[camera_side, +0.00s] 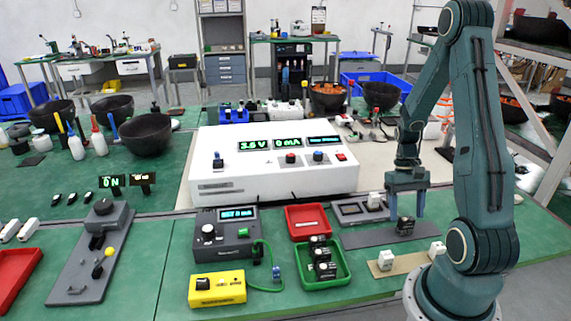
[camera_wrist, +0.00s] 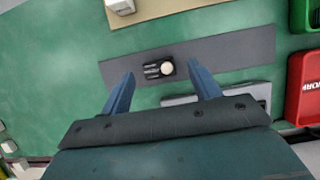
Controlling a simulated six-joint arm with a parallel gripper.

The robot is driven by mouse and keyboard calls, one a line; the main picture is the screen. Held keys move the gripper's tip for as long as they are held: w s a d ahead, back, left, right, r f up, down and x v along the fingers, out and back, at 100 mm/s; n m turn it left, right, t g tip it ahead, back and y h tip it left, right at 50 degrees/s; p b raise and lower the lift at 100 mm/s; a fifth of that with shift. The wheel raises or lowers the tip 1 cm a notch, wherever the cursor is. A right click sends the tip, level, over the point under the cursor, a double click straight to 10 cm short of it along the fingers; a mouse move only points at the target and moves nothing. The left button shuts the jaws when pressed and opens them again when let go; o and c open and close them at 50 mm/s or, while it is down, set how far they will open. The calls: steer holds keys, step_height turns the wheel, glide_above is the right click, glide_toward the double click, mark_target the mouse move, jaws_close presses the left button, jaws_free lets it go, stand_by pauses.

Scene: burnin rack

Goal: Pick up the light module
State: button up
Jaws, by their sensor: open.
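A small black module (camera_wrist: 153,70) with a pale round top lies on a dark grey strip (camera_wrist: 235,55) in the wrist view. In the side view the module (camera_side: 405,227) stands on the same strip (camera_side: 362,240), below my gripper. My gripper (camera_side: 406,212) points down, its fingers apart and empty. In the wrist view the fingertips of my gripper (camera_wrist: 160,74) lie to either side of the module. Two white modules, one at left (camera_side: 385,260) and one at right (camera_side: 437,248), stand on a tan strip (camera_side: 410,262).
A grey fixture (camera_side: 350,218) holding a white module (camera_side: 374,201) stands behind the strip. A green tray (camera_side: 305,283) with several black modules and a red tray (camera_side: 300,235) stand to the left. A large white console (camera_side: 250,185) is behind them.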

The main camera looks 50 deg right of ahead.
mark_target(407, 217)
steer(key=shift+x, duration=1.85)
steer(key=shift+c, duration=0.2)
steer(key=c, duration=1)
